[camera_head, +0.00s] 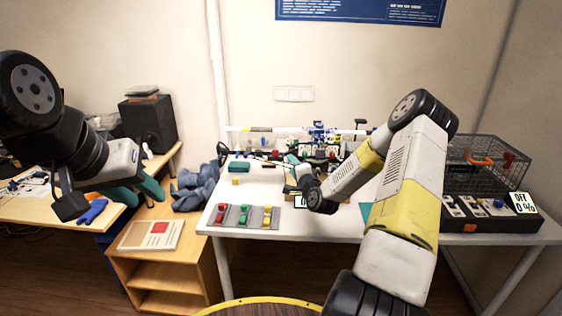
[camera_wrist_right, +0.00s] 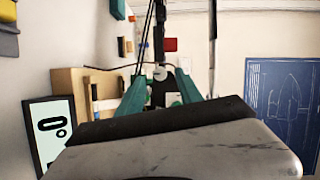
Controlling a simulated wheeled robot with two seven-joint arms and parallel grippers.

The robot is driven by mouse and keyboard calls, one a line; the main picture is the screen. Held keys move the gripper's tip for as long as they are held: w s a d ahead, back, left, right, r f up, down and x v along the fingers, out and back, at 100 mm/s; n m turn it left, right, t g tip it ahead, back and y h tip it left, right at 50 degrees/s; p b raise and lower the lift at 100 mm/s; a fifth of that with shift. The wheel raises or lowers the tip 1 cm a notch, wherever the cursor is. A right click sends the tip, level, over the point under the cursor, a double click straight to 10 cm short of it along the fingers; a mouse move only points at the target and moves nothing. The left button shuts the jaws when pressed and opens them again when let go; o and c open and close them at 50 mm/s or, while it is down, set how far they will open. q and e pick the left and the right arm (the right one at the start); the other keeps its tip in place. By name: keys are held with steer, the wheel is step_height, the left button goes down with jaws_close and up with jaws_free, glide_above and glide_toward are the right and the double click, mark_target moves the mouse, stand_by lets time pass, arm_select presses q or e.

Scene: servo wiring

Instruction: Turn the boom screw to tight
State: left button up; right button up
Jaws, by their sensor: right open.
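In the head view a model with a white boom (camera_head: 345,131) and blue parts (camera_head: 318,130) stands at the back of the white table. My right gripper (camera_head: 292,160) reaches down in front of it, partly hidden by its own wrist. In the right wrist view its two teal fingers (camera_wrist_right: 160,88) are apart. A small grey round knob (camera_wrist_right: 160,72) on a dark post shows between and just beyond the fingertips; I cannot tell whether it is the boom screw or whether they touch it. My left gripper (camera_head: 150,188) hangs open and empty at the left, away from the white table.
A tray with red, green and yellow pieces (camera_head: 243,216) lies at the white table's front left. A display reading 0° (camera_wrist_right: 52,135) shows in the wrist view. A wire cage (camera_head: 485,158) and a black panel reading OFF 0% (camera_head: 522,203) stand right. A speaker (camera_head: 148,121) stands left.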

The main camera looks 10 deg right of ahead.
steer(key=s, duration=0.6)
steer(key=shift+d+r, duration=0.2)
steer(key=shift+d, duration=0.15)
steer(key=s+a+r+n+g, duration=0.3)
steer(key=s+r+n+g, duration=0.15)
steer(key=r+n, duration=0.2)
steer(key=s+a+r+n+g, duration=0.3)
steer(key=s+r+n, duration=0.2)
steer(key=r, duration=0.2)
steer(key=s+a+r+n+g, duration=0.1)
steer(key=s+r, duration=0.2)
steer(key=s, duration=0.5)
steer(key=s+a+r+n+g, duration=0.1)
steer(key=s+r, duration=0.2)
steer(key=s, duration=0.6)
steer(key=s+a+r+n+g, duration=0.1)
steer(key=s+r+n, duration=0.1)
steer(key=s, duration=0.6)
steer(key=shift+s+a+r, duration=0.4)
steer(key=shift+r, duration=0.05)
